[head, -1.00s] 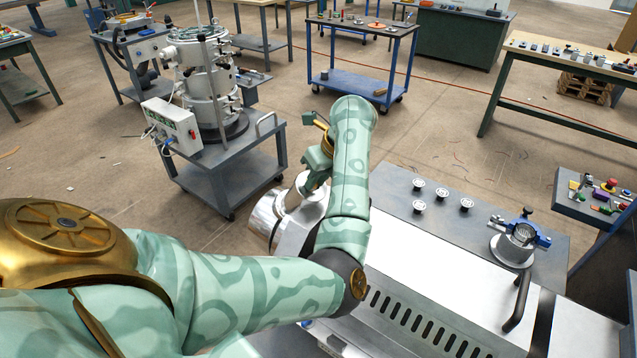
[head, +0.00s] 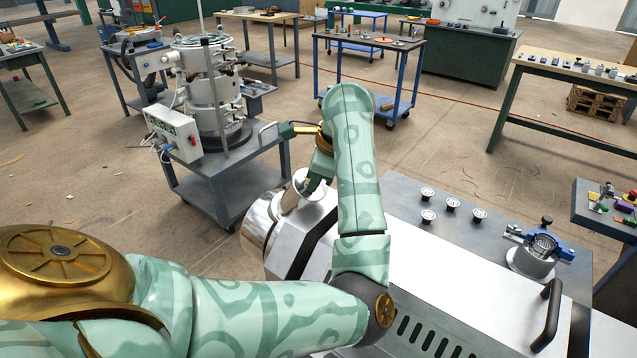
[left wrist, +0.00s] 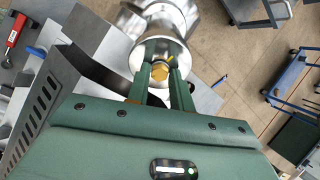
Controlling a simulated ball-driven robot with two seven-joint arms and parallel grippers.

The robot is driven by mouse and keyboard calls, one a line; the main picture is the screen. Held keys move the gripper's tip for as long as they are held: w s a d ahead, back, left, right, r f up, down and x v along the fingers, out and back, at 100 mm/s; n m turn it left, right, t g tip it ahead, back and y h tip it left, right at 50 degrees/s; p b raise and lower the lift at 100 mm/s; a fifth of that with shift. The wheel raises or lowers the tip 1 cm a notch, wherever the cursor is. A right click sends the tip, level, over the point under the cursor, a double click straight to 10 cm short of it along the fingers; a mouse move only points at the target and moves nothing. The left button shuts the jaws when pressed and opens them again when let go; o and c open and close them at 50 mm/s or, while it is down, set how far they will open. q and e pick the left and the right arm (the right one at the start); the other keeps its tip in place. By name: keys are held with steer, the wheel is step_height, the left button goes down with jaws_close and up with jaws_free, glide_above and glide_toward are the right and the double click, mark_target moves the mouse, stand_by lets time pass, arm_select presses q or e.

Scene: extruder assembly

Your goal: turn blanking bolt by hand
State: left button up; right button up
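The blanking bolt shows as a brass-coloured hexagonal head (left wrist: 160,71) in the left wrist view. It is between the two green fingers of my left gripper (left wrist: 162,64), in front of a round silver metal opening (left wrist: 137,62). The fingers flank the head closely. I cannot tell whether they press on it or a small gap remains. In the head view my left gripper (head: 318,178) is mostly hidden by my forearm. It points down at the silver funnel-like mouth (head: 301,184) of the extruder, and the bolt is hidden there. My right gripper is not in view.
The extruder's white housing (head: 450,270) has a black handle (head: 548,315). Behind it, a grey top holds several small round parts and a clamped silver cylinder (head: 532,262). A grey cart (head: 222,185) with a control box (head: 173,134) stands close behind the funnel.

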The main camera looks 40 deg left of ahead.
arm_select(q)
steer(key=shift+o, duration=0.9)
steer(key=shift+s, duration=0.1)
steer(key=shift+d+r+p, duration=0.25)
steer(key=shift+r+p, duration=0.2)
steer(key=shift+r, duration=0.05)
steer(key=p+v, duration=0.2)
steer(key=v, duration=0.1)
steer(key=p+v, duration=0.1)
steer(key=shift+w+d+r, duration=0.2)
steer(key=shift+w+d, duration=0.05)
steer(key=shift+d, duration=0.3)
